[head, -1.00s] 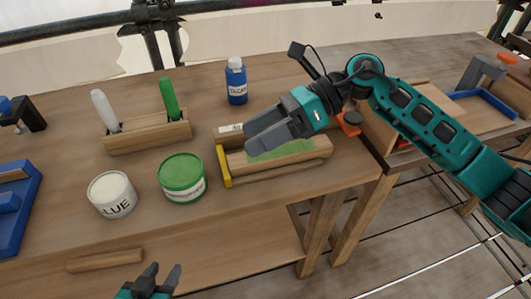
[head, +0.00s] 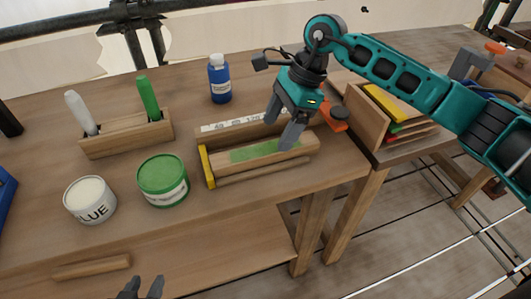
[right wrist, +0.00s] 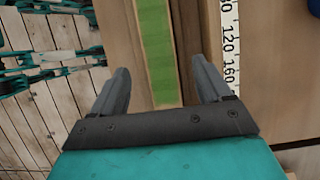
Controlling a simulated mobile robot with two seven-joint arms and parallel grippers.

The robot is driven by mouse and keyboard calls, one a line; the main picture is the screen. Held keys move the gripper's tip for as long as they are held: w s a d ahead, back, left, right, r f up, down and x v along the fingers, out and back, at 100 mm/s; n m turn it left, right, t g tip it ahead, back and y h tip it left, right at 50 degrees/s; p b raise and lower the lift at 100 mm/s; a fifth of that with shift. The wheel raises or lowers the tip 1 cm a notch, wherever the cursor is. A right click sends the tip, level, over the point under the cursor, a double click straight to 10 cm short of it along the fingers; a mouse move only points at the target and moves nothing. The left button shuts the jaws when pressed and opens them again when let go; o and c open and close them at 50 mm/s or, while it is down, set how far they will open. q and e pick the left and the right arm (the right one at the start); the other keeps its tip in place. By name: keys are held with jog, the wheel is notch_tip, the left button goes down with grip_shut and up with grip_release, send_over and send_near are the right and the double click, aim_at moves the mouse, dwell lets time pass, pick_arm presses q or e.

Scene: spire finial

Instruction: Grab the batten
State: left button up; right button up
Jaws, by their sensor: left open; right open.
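The wooden batten with a green strip on top (head: 268,150) lies in a wooden jig with a yellow end (head: 207,166) on the bench. In the right wrist view the batten's green strip (right wrist: 157,50) runs between my fingers. My right gripper (head: 281,128) is open and pointing down over the right part of the batten, one finger toward each long side; it also shows in the right wrist view (right wrist: 160,92). I cannot tell whether the fingers touch the wood. My left gripper (head: 141,288) is open and empty at the bottom edge, in front of the bench.
A white ruler (head: 235,122) runs along the jig's back. A green tin (head: 163,180) and a glue tin (head: 90,200) stand left. A marker holder (head: 127,140) and a blue bottle (head: 219,80) are behind. A wooden box of colored pieces (head: 385,115) stands right. A wooden piece (head: 92,267) lies on the lower shelf.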

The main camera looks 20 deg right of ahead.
aim_at(266, 148)
jog(key=x, duration=0.5)
jog(key=shift+a, duration=0.3)
jog(key=c, duration=1.2)
jog(key=shift+c, duration=0.3)
jog(key=shift+r, duration=0.1)
